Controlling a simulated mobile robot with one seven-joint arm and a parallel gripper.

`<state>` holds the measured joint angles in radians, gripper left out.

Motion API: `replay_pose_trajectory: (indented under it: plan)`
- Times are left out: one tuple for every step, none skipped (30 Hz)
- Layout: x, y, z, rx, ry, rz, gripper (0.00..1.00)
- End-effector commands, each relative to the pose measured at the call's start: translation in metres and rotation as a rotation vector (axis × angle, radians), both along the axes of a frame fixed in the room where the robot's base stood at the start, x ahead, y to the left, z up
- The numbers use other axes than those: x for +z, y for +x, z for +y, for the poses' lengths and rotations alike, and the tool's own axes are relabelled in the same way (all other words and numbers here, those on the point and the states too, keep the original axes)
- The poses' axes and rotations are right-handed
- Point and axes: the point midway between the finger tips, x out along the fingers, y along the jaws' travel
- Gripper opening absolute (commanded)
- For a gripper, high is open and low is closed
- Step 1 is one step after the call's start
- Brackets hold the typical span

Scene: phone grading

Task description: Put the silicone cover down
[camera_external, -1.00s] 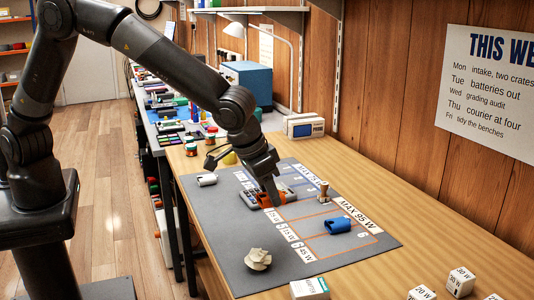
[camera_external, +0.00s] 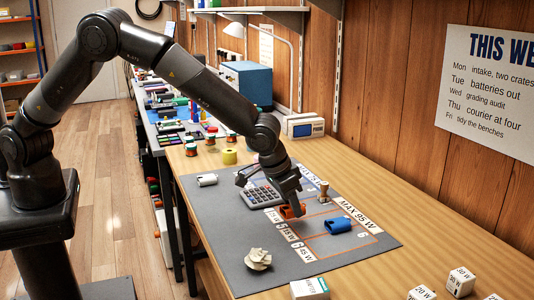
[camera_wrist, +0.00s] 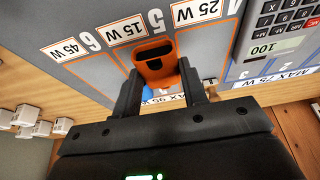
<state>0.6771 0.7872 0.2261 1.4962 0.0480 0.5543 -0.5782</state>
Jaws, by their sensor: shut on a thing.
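My gripper (camera_external: 291,207) is shut on an orange silicone cover (camera_external: 283,212), which is low over the grey mat (camera_external: 222,222), by the white wattage labels. In the wrist view the orange cover (camera_wrist: 155,66) is between the two dark fingers, its dark opening showing, near the 15 W label (camera_wrist: 126,31). I cannot tell whether it touches the mat. A blue piece (camera_external: 338,225), seemingly another cover, lies on the mat to the right of my gripper, inside orange lines. Only a sliver of blue shows behind the orange cover in the wrist view.
A calculator (camera_external: 262,194) lies just behind my gripper. A small wooden stamp-like piece (camera_external: 323,191) stands on the mat's right side. A crumpled pale item (camera_external: 258,259) lies at the front and a white item (camera_external: 207,180) at the back left.

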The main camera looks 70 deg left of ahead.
Motion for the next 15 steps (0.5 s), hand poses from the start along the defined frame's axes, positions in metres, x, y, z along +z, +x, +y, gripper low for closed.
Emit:
replay_pose_trajectory:
  plan:
    - [-0.008,-0.001,0.0,0.0,0.002,0.003,0.17]
    - [-0.013,-0.001,0.0,0.0,0.002,0.003,0.17]
    - [-0.02,-0.001,0.0,0.0,0.002,0.003,0.17]
    - [-0.024,-0.001,0.0,0.0,0.002,0.003,0.17]
    - [-0.028,-0.001,0.0,0.0,0.002,0.003,0.17]
    - [-0.03,-0.001,0.0,-0.001,0.001,0.002,0.17]
    - [-0.031,-0.001,0.0,0.0,0.001,0.001,0.17]
    - [-0.032,0.0,0.0,0.0,0.0,0.0,0.17]
    - [-0.031,0.0,0.0,0.0,0.0,0.0,0.17]
    - [-0.031,0.0,0.0,0.0,0.0,0.0,0.17]
    - [-0.031,0.0,0.0,0.0,0.0,0.0,0.17]
    - [-0.031,-0.001,0.0,0.0,0.0,0.0,0.17]
    - [-0.031,0.0,0.0,0.0,0.0,0.0,0.17]
    - [-0.031,-0.001,0.0,0.0,0.0,0.0,0.17]
    - [-0.032,-0.001,0.0,0.0,0.0,0.001,0.17]
